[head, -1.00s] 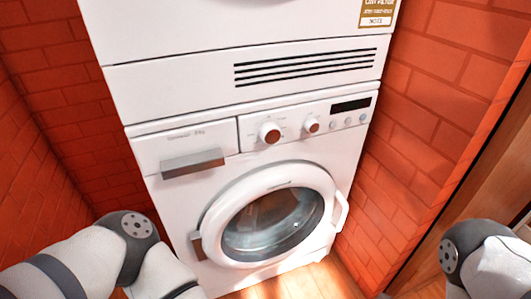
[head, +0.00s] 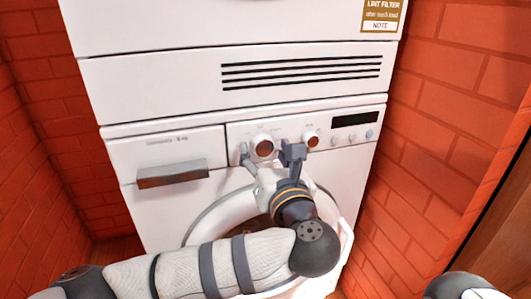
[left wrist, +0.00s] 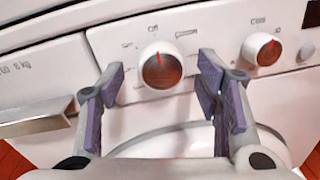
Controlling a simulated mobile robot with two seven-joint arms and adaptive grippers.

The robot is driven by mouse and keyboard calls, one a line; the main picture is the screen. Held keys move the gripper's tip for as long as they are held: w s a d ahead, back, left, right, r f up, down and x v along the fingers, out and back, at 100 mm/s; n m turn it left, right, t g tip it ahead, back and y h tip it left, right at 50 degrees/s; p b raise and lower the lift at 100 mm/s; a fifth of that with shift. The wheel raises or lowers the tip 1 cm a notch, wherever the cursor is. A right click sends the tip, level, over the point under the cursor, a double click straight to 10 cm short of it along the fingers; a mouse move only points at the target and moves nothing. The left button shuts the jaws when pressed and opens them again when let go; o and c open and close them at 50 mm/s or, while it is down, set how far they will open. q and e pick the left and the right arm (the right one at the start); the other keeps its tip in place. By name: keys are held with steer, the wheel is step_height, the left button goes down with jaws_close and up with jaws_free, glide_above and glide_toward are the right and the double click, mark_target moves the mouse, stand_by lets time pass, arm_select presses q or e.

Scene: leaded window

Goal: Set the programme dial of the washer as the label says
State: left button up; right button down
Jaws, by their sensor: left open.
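The washer (head: 150,205) is white, with two knobs on its upper panel. The larger left knob (head: 263,146), which looks like the programme dial, has a white rim and a reddish-brown face. In the left wrist view this dial (left wrist: 161,68) has its red mark pointing about straight up, toward a small "Off" print. Several small symbols surround it. My left gripper (head: 268,156) is open in front of the panel, its fingers to either side of the dial, apparently not touching it. My right gripper is out of the head view.
A smaller knob (left wrist: 262,49) and a dark display (head: 354,118) are to the right. A drawer handle (head: 172,174) is at left. A gold "Lint filter" label (head: 381,14) is on the machine above. Brick walls (head: 440,130) flank the washer closely. My left forearm hides much of the round door.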

arm_select(q)
steer(key=shift+w, duration=0.35)
steer(key=shift+c, duration=0.5)
steer(key=c, duration=1.1)
steer(key=shift+o, duration=0.2)
